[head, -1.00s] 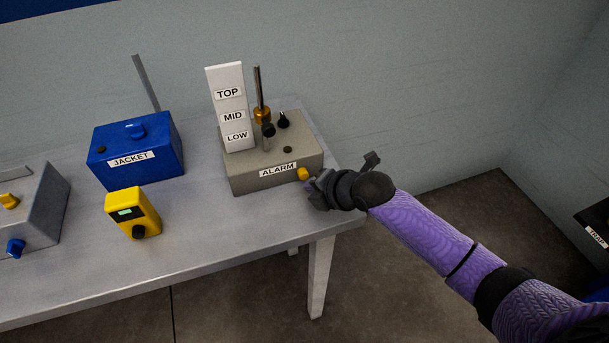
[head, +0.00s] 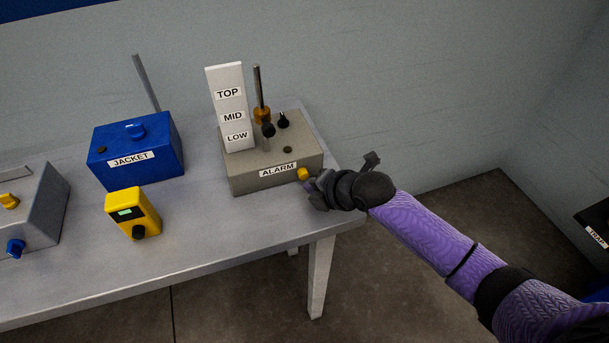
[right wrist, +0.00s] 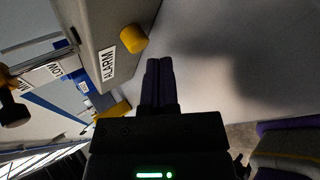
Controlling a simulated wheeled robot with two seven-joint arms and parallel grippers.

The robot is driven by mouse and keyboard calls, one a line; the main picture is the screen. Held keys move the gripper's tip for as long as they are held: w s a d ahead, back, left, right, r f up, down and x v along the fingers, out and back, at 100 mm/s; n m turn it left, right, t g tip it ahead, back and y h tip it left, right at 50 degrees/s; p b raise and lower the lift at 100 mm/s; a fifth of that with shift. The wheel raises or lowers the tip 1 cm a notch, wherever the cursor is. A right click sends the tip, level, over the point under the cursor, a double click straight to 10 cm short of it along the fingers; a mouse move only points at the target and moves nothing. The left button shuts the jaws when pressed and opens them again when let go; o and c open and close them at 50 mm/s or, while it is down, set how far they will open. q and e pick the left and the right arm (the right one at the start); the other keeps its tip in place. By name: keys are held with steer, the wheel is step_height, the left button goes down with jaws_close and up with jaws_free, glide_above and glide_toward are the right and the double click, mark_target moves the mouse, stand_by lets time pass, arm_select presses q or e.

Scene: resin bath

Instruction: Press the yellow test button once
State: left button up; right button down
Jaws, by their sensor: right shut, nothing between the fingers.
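The yellow test button (head: 303,174) sticks out of the front face of the grey ALARM box (head: 240,178), right of the label. It also shows in the right wrist view (right wrist: 134,39), near the top middle. My right gripper (head: 311,186) is shut and empty, just right of and slightly below the button in the head view. In the right wrist view its dark closed fingers (right wrist: 159,66) end close beside the button, and a small gap shows between them in the picture. My left gripper is out of view.
On the metal table (head: 200,250) stand a blue JACKET box (head: 160,165), a yellow handheld meter (head: 148,206) and a grey box (head: 42,218) with knobs. The ALARM box carries a white level plate (head: 228,75) and a rod (head: 257,85). The table's right end is near my gripper.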

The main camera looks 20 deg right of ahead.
steer(key=shift+w, duration=0.1)
stand_by(0.3)
steer(key=shift+w, duration=0.35)
steer(key=shift+w+b, duration=0.45)
steer(key=shift+b, duration=0.1)
stand_by(0.5)
steer(key=shift+s+r+p, duration=0.15)
steer(key=shift+s+p, duration=0.2)
steer(key=shift+p, duration=0.1)
steer(key=shift+s+p, duration=0.45)
steer(key=shift+s, duration=0.1)
